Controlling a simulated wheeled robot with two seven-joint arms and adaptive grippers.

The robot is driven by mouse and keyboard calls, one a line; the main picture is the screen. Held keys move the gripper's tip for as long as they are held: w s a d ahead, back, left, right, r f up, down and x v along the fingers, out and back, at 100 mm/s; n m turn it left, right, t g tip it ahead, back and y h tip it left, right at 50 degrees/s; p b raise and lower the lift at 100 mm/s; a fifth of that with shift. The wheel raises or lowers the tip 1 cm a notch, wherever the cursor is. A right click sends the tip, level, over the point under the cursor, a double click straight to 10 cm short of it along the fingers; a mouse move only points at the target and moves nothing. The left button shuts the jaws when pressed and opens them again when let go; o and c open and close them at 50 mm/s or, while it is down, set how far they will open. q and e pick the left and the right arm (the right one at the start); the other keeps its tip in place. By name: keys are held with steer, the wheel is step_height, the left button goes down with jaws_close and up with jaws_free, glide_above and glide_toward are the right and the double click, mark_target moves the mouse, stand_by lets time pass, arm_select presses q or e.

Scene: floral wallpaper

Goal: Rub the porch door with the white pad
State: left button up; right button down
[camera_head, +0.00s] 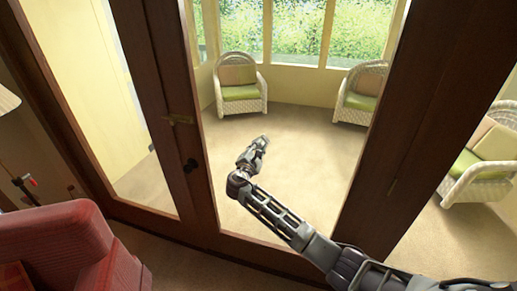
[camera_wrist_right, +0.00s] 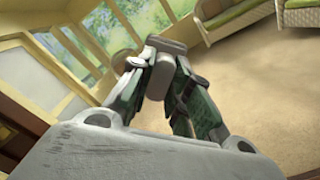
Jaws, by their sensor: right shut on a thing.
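The porch door (camera_head: 203,200) is dark brown wood with large glass panes and a small dark knob, in the head view. My right arm reaches across it from the lower right. My right gripper (camera_head: 260,143) is in front of the glass; I cannot tell whether it touches the pane. In the right wrist view its two dark green fingers close together at the tips (camera_wrist_right: 165,55), shut on a small pale grey-white block, which looks like the white pad (camera_wrist_right: 170,50). Most of the pad is hidden or too small to make out in the head view. My left gripper is not in view.
A red armchair (camera_head: 70,240) stands at the lower left on my side. Beyond the glass, white wicker chairs with green cushions (camera_head: 240,92) stand on a beige floor before the windows. A thick dark post (camera_head: 415,130) rises to the right of the pane.

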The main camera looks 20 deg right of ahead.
steer(key=shift+a, duration=0.1)
steer(key=shift+s+a+p, duration=0.25)
steer(key=shift+s+p, duration=0.05)
steer(key=shift+s, duration=0.1)
steer(key=shift+p+v, duration=0.85)
steer(key=shift+v, duration=1.4)
steer(key=shift+s+a, duration=0.1)
steer(key=shift+s, duration=0.05)
steer(key=shift+p+v, duration=0.55)
steer(key=shift+v, duration=0.9)
